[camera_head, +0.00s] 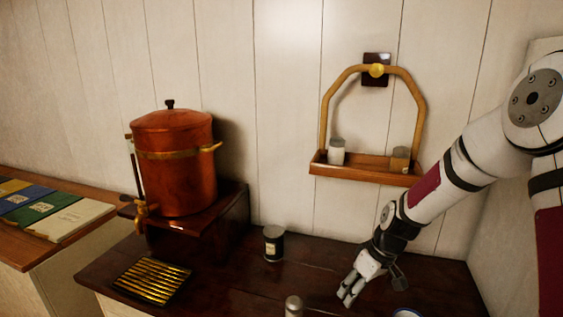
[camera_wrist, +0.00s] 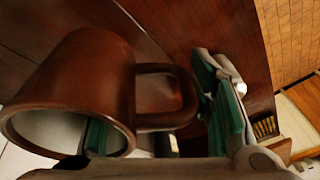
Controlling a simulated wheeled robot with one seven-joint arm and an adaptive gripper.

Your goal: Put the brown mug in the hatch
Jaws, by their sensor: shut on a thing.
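The brown mug (camera_wrist: 90,75) fills the left of the wrist view, tilted, with its pale inside facing the lower left and its handle to the right. My gripper (camera_wrist: 165,120) is shut on it. One green-padded finger shows at the mug's mouth and the other is just right of the handle; exactly where they press is hard to tell. In the head view, my gripper (camera_head: 350,288) is low over the right part of the dark counter; I cannot make out the mug there. I cannot identify the hatch in either view.
A copper urn (camera_head: 178,165) stands on a raised step at left, with a brass drip grille (camera_head: 152,281) in front. A dark tin (camera_head: 273,243) stands mid-counter (camera_head: 225,290). A metal-topped item (camera_head: 293,306) is at the front. A wooden hanging rack (camera_head: 365,173) holds small jars.

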